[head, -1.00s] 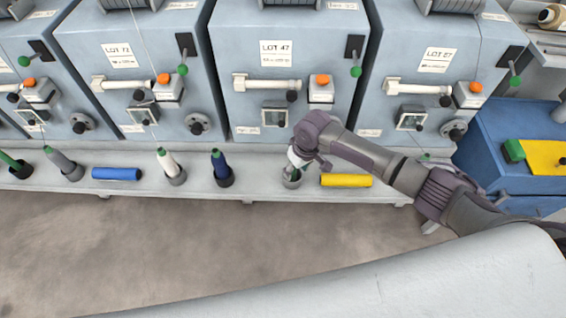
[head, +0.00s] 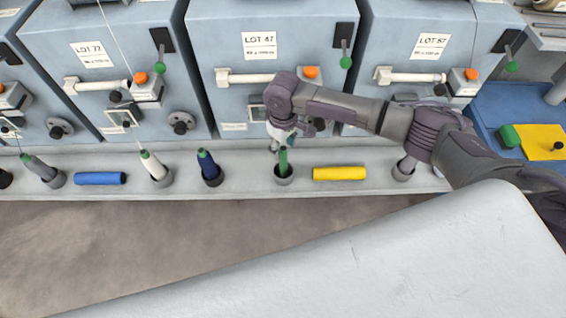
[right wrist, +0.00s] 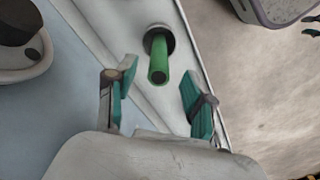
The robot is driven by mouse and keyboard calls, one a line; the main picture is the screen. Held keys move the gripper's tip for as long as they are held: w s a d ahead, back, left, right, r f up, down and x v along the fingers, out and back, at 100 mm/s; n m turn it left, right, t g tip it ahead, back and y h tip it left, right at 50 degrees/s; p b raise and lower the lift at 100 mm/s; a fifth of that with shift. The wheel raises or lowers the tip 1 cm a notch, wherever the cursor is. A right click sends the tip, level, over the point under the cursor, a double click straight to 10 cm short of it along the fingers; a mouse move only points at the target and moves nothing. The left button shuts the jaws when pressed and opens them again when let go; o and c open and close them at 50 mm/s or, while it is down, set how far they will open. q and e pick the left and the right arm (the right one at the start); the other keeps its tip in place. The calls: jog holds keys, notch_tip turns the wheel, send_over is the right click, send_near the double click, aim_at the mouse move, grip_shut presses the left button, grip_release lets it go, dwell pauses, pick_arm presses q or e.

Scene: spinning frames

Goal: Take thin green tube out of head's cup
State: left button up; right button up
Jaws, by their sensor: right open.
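A thin green tube (head: 283,160) stands upright in a dark grey cup (head: 284,177) on the ledge in front of the LOT 47 head (head: 275,90). In the right wrist view the green tube (right wrist: 159,62) rises from its round cup (right wrist: 160,36) towards the camera. My right gripper (head: 282,140) is just above and behind the tube in the head view. In the right wrist view its teal-padded fingers (right wrist: 158,90) are open, one on each side of the tube's near end, with nothing held. My left gripper is not in view.
A yellow tube (head: 339,174) lies just right of the cup. A cup with a dark blue cone (head: 209,165) stands to its left, then a cup with a white cone (head: 154,166) and a lying blue tube (head: 100,178).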

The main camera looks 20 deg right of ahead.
aim_at(284, 155)
notch_tip(284, 155, down, 5)
jog(key=shift+r, duration=0.1)
grip_shut()
dwell(0.3)
